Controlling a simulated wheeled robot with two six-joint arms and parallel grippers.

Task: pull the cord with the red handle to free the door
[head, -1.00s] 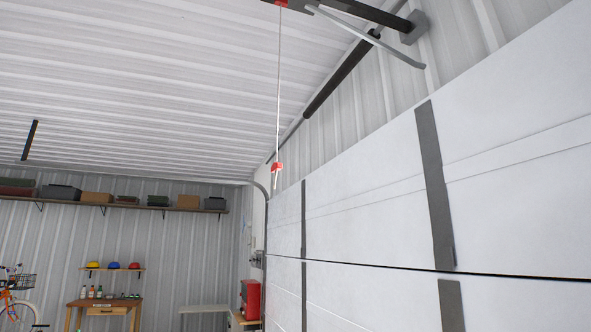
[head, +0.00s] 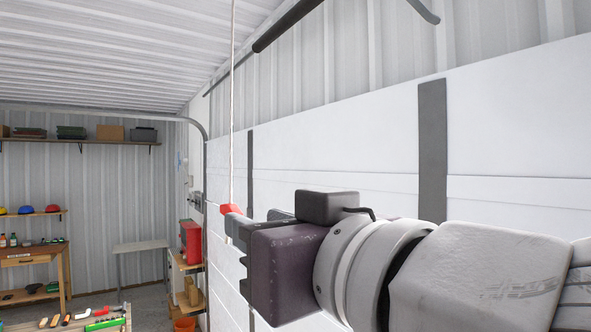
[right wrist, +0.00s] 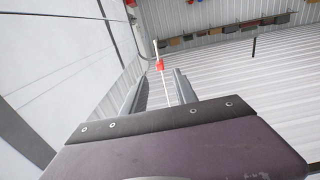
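The red handle (head: 230,209) hangs at the lower part of a thin pale cord (head: 232,120) that runs up out of the head view, in front of the white garage door (head: 350,205). My right gripper (head: 238,224) has come in from the right and its fingertips are at the handle. In the right wrist view the two fingers (right wrist: 161,72) stand apart. The cord passes through the gap between them, and the red handle (right wrist: 159,64) shows near the tips; whether it touches a finger I cannot tell. My left gripper is not in view.
The sectional door fills the right, with its curved track (head: 203,128) beyond the cord. A red cabinet (head: 191,241), a wooden workbench (head: 35,254) and a table with tools (head: 105,320) stand farther back. A high shelf (head: 80,141) runs along the back wall.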

